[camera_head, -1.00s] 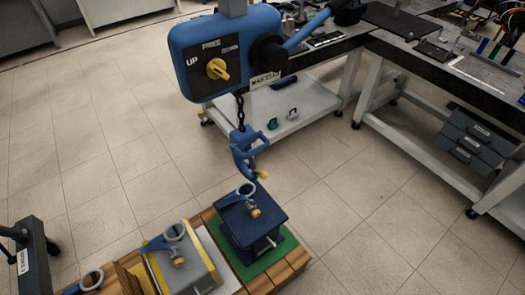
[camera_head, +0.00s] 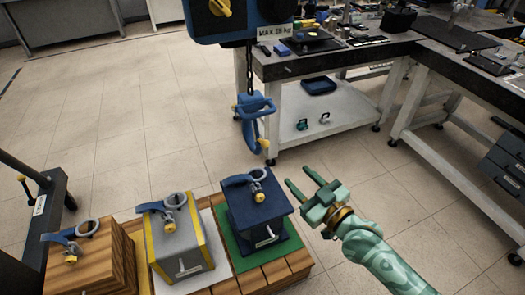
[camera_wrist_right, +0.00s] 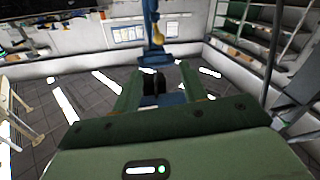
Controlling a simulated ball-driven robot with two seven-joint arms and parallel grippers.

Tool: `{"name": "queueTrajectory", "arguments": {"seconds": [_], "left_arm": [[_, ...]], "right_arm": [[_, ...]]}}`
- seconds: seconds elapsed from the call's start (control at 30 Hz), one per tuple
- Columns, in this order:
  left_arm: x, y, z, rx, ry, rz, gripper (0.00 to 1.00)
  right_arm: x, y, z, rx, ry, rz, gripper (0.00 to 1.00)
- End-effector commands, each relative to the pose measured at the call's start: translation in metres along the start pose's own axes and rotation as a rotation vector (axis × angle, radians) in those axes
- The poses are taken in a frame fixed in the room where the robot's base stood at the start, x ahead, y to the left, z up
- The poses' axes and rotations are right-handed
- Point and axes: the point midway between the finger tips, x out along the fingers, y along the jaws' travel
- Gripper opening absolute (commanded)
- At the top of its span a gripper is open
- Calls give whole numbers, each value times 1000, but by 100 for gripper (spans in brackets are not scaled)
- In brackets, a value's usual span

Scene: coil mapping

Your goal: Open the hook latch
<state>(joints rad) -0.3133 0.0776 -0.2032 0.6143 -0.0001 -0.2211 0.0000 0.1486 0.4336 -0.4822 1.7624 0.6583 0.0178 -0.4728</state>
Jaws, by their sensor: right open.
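The blue hook (camera_head: 254,122) hangs on a short dark chain under the blue hoist. A small yellow piece (camera_head: 264,143) sits at its lower right. It is too small to tell how the latch stands. In the right wrist view the hook (camera_wrist_right: 151,18) shows ahead at the top, with its yellow piece (camera_wrist_right: 158,38). My green right gripper (camera_head: 298,175) is open and empty, to the right of and below the hook in the head view, apart from it. My left gripper is not in view.
Below the hook stands a dark blue block (camera_head: 268,225) with a ring on top, on a green mat (camera_head: 237,246). A grey and yellow block (camera_head: 178,246) and a wooden block (camera_head: 90,262) stand left of it. Workbenches (camera_head: 340,66) are behind. Open floor lies around.

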Motion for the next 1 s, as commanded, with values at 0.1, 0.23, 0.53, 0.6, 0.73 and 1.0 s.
{"name": "queueTrajectory", "arguments": {"seconds": [0.1, 0.23, 0.53, 0.6, 0.73, 1.0], "left_arm": [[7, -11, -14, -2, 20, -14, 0], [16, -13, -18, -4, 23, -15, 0], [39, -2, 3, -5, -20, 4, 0], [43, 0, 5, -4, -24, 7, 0], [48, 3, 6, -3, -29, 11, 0], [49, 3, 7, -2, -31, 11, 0]], "right_arm": [[17, 0, 2, -2, 2, 1, 43], [47, -1, 4, 0, 2, 1, 43], [122, -1, 6, 1, -2, 1, 43], [134, -1, 6, 1, -3, 0, 43], [151, 0, 4, -2, -3, 1, 43], [159, 0, 2, -3, -3, 0, 43]]}}
